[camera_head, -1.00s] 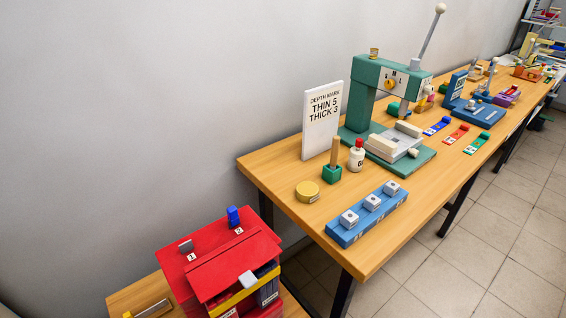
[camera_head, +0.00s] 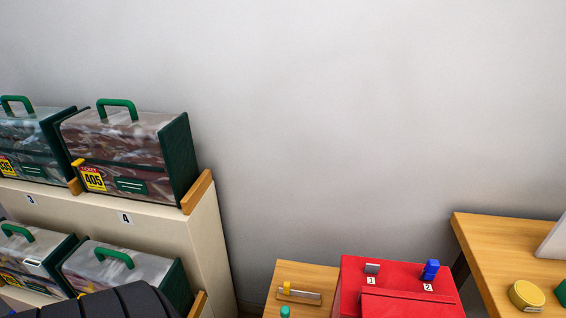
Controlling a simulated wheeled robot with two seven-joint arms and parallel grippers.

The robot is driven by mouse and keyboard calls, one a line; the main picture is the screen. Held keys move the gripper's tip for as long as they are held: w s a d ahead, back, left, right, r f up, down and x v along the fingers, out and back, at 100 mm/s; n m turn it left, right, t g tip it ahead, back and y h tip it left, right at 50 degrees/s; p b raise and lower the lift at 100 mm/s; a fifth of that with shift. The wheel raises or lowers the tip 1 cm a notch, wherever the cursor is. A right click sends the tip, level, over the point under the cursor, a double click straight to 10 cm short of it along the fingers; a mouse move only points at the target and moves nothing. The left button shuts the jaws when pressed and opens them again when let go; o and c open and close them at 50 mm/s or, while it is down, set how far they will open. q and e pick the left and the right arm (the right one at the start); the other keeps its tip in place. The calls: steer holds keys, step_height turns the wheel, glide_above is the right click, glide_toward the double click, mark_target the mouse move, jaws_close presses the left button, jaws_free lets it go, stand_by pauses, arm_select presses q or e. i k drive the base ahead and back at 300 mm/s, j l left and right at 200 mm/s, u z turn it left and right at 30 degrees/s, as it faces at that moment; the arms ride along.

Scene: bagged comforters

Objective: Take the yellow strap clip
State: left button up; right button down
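Neither of my grippers is in view. A dark ribbed shape covers part of the lower left, with no fingers visible.
A cream shelf (camera_head: 211,235) holds several clear bags with green handles, such as the one ticketed 405 (camera_head: 130,145). A red box (camera_head: 350,290) with a blue piece (camera_head: 430,270) stands beside the holder. A workbench (camera_head: 500,235) is at right. A green knob (camera_head: 285,312) shows below.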

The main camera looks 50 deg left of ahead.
mark_target(287, 285)
steer(key=u, duration=1.55)
